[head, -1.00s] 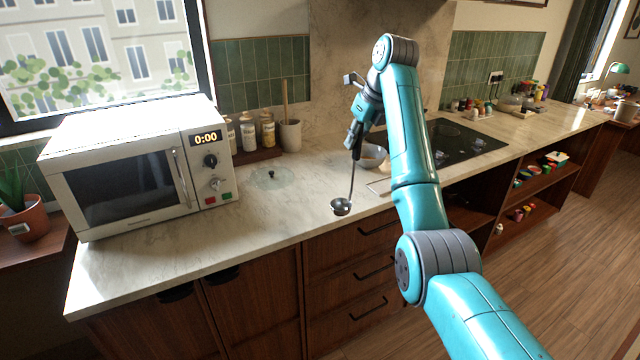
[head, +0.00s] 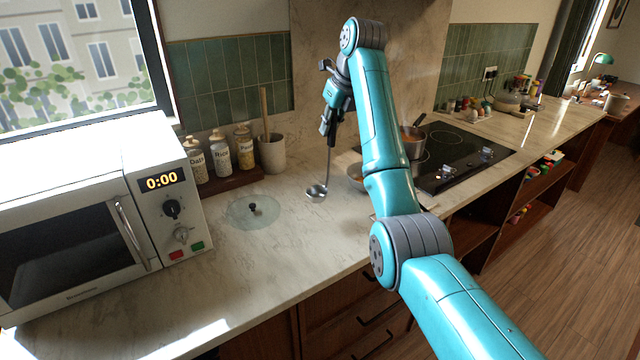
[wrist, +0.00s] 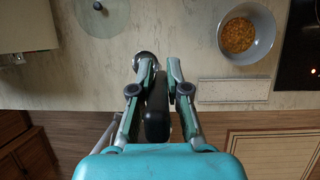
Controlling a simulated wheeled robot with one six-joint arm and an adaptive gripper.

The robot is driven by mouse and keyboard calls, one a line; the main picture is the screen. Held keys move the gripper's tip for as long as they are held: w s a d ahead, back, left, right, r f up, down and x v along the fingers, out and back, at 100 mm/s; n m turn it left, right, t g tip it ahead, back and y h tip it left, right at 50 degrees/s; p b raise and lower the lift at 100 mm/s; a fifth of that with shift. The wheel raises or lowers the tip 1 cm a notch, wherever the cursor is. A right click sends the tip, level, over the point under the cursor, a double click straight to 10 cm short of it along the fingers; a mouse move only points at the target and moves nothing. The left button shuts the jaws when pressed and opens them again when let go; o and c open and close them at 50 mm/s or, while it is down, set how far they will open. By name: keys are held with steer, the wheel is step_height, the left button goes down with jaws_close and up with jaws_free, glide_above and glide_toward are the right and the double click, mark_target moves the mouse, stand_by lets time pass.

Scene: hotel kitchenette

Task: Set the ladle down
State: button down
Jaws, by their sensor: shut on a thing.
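My gripper (head: 328,126) is shut on the dark handle of the ladle (head: 317,193), above the marble counter. The ladle hangs upright, its metal bowl low over the counter, between the glass lid and the food bowl. I cannot tell whether it touches the counter. In the wrist view, the gripper fingers (wrist: 159,68) flank the black handle (wrist: 157,112), and the ladle's bowl shows just beyond the left fingertip. A pale rectangular slab (wrist: 233,91) lies on the counter to the right, near the front edge; my arm mostly hides it in the head view.
A glass lid (head: 253,210) lies left of the ladle. A grey bowl of orange-brown food (wrist: 246,34) stands to the right, and a pot (head: 412,142) stands on the hob. The microwave (head: 90,215), jars and utensil crock (head: 272,153) are left and behind.

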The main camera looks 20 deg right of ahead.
mark_target(333, 147)
step_height(333, 147, down, 8)
steer(key=shift+f, duration=0.1)
stand_by(0.4)
steer(key=c, duration=1.2)
jaws_free()
steer(key=shift+o, duration=0.2)
